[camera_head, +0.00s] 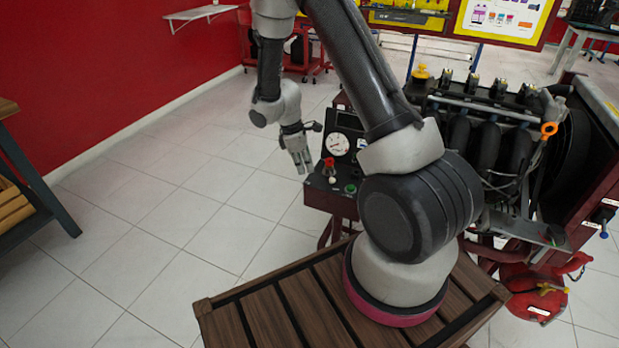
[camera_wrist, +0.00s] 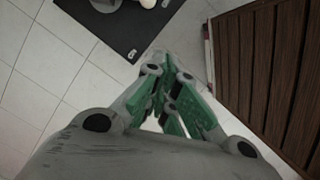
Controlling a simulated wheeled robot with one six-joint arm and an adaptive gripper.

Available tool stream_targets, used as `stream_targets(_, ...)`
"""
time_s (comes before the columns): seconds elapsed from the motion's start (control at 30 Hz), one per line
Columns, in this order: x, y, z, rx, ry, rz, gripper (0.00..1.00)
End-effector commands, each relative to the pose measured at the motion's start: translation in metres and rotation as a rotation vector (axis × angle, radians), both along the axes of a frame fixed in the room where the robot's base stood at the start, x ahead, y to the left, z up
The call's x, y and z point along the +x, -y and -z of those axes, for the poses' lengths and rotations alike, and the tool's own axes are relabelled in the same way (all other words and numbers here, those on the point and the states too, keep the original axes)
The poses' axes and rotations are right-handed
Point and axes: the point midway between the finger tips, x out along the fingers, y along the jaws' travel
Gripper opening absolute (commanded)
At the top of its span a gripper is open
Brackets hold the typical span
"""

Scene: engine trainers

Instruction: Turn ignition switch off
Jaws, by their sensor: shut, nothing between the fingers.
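The engine trainer's control panel (camera_head: 341,187) stands just right of my gripper in the head view. It carries a white round gauge (camera_head: 336,144), a red knob or switch (camera_head: 329,163) and a green button (camera_head: 351,188). I cannot tell for sure which control is the ignition switch or how it is set. My gripper (camera_head: 302,168) is shut and empty, pointing down left of the panel, apart from it. In the wrist view my gripper (camera_wrist: 168,68) has its green-padded fingers together. A dark panel (camera_wrist: 118,28) shows beyond them at the top, with its controls mostly cut off.
The engine (camera_head: 490,135) with pipes and wiring stands right of the panel, partly hidden by my arm. A red tank (camera_head: 535,290) sits low at the right. A dark shelf (camera_head: 35,175) is at the left edge. The tiled floor (camera_head: 170,230) between is clear.

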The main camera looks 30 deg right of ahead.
Motion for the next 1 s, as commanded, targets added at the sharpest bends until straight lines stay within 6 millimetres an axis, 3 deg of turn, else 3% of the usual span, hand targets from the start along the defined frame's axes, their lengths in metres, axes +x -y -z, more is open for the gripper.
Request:
stream_targets(0.23, 0.001, -0.006, -0.024, 0.000, 0.000, -0.001, 0.00)
stream_targets(0.87, -0.001, -0.006, -0.026, -0.007, 0.000, 0.029, 0.00)
stream_targets(0.93, -0.010, -0.003, -0.027, -0.025, -0.017, 0.104, 0.00)
stream_targets(1.0, -0.034, 0.000, -0.025, -0.051, -0.063, 0.201, 0.00)
